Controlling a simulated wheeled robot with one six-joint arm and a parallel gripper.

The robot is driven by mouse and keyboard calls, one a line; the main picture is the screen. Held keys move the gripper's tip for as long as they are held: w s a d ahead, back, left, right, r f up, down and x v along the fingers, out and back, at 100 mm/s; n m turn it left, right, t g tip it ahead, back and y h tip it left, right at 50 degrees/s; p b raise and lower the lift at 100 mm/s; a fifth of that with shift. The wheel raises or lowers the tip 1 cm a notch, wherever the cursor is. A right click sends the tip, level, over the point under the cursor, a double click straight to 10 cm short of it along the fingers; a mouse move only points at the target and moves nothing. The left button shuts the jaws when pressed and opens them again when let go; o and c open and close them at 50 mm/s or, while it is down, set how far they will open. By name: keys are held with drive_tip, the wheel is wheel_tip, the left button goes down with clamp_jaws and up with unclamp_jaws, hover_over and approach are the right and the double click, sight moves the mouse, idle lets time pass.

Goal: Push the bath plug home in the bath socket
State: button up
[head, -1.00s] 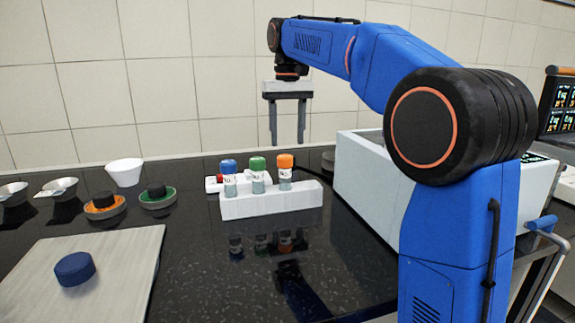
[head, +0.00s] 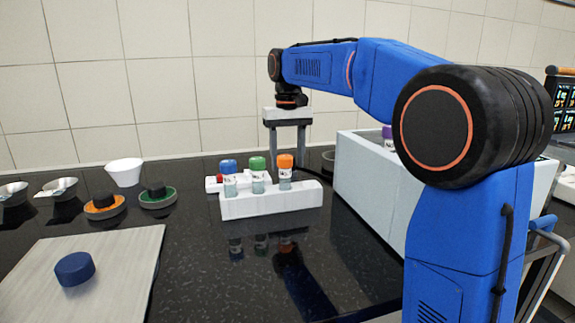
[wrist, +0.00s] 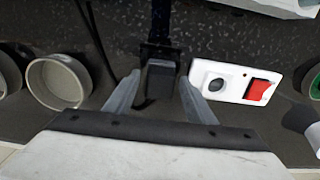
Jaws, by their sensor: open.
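The bath plug (wrist: 160,78) is a small black block in the wrist view. The bath socket appears to be the round dark hole (wrist: 218,86) in a white housing (wrist: 235,72) with a red switch, just right of the plug. That housing shows partly in the head view (head: 213,183), behind the vial rack. My gripper (wrist: 158,80) is open, one finger on each side of the plug as seen from the wrist; contact cannot be told. In the head view my gripper (head: 287,150) points down behind the rack, and the plug is hidden.
A white rack (head: 270,205) with blue-, green- and orange-capped vials stands in front of my gripper. A large white box (head: 365,180) is to the right. A round grey cup (wrist: 58,83) lies left of the plug, with a dark cable (wrist: 103,45) between.

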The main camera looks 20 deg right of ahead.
idle(0.8)
clamp_jaws()
drive_tip(key=shift+r, duration=3)
drive_tip(key=shift+r, duration=0.15)
drive_tip(key=shift+r, duration=1.4)
drive_tip(key=shift+a, duration=0.1)
